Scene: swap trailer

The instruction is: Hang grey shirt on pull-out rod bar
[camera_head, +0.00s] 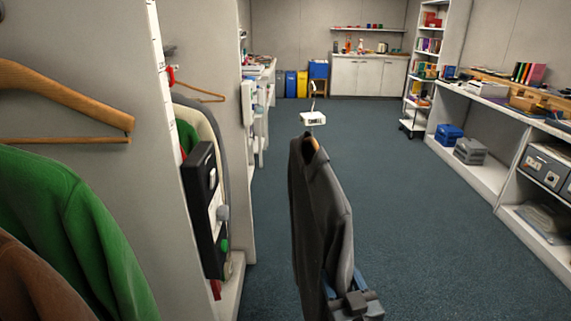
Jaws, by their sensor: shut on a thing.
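The dark grey shirt (318,215) hangs upright, seen nearly edge-on, in the middle of the picture. The top of its wooden hanger (311,141) shows at the collar. A white block (313,118) and a thin hook (313,88) stand above it. My gripper (344,283), dark with blue fingers, is at the shirt's lower right edge and is shut on the shirt. The exact contact is partly hidden. I cannot clearly make out the pull-out rod bar.
At left are a wooden hanger (65,105), a green garment (65,225) and a pale partition (112,60). A black panel with knobs (203,210) juts from the wardrobe opening, near hung clothes. Shelving (470,165) lines the right. The blue floor (390,190) between is clear.

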